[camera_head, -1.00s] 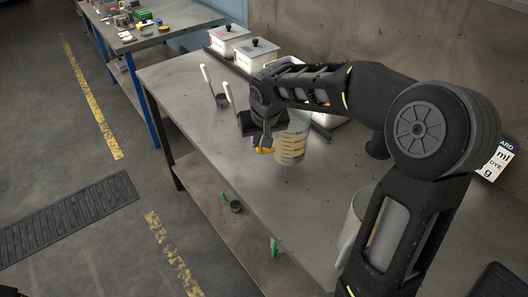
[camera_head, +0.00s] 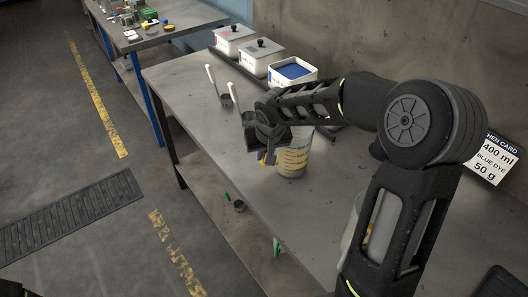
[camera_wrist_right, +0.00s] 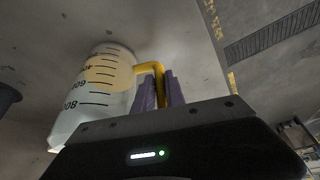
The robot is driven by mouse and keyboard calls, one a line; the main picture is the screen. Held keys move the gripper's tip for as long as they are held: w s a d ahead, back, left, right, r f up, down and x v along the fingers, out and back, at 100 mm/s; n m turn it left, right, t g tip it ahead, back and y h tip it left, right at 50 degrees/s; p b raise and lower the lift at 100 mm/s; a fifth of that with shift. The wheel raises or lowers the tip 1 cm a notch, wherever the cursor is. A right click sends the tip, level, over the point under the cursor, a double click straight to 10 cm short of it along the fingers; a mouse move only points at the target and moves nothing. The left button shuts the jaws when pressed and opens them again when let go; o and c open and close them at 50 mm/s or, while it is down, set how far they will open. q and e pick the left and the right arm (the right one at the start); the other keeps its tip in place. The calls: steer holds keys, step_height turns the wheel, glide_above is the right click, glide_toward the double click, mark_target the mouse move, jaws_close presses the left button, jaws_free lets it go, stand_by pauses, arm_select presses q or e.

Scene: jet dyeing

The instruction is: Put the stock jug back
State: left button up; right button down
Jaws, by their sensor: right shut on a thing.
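The stock jug (camera_head: 293,158) is a clear measuring jug with dark marks and a yellowish band, over the middle of the grey table. In the right wrist view, the jug (camera_wrist_right: 92,95) is left of the fingers, with its yellow handle (camera_wrist_right: 150,68) between them. My right gripper (camera_head: 268,157) is shut on that handle; its purple fingers (camera_wrist_right: 161,92) show in the wrist view. I cannot tell whether the jug's base touches the table. My arm hides part of the jug. My left gripper is not in view.
White boxes (camera_head: 233,42) stand along the wall, one holding blue powder (camera_head: 292,71). Two white-handled scoops (camera_head: 234,96) are left of the jug. Another clear vessel (camera_head: 350,232) is partly behind my arm. A wall card (camera_head: 495,160) is at right. The table's front left is clear.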

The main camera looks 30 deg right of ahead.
steer(key=shift+f+b, duration=0.2)
steer(key=shift+b, duration=0.1)
steer(key=c, duration=1.4)
jaws_free()
steer(key=shift+r, duration=0.2)
steer(key=v, duration=1.2)
steer(key=shift+b, duration=0.4)
